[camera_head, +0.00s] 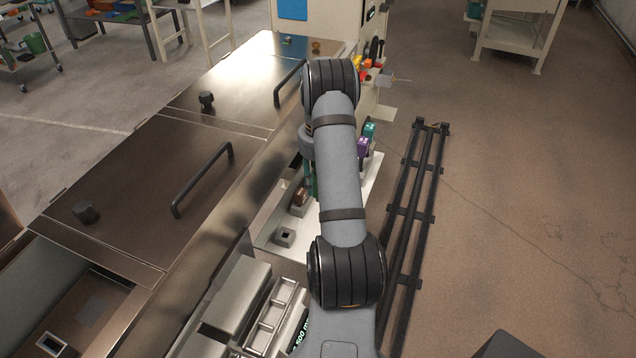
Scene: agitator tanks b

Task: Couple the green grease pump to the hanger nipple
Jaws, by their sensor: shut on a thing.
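My gripper (297,163) points down over the pale side shelf, left of my forearm, and is mostly hidden by my own arm. It is shut on a narrow green object (311,182), which looks like the green grease pump; only a sliver of it shows. I cannot make out the hanger nipple.
The pale shelf (272,244) carries a brown-topped item (300,196), a small square socket block (285,236), a purple unit (363,147) and a teal unit (370,130). Steel tank lids with black handles (203,180) lie left. A dark rail (410,210) runs right, with open floor beyond.

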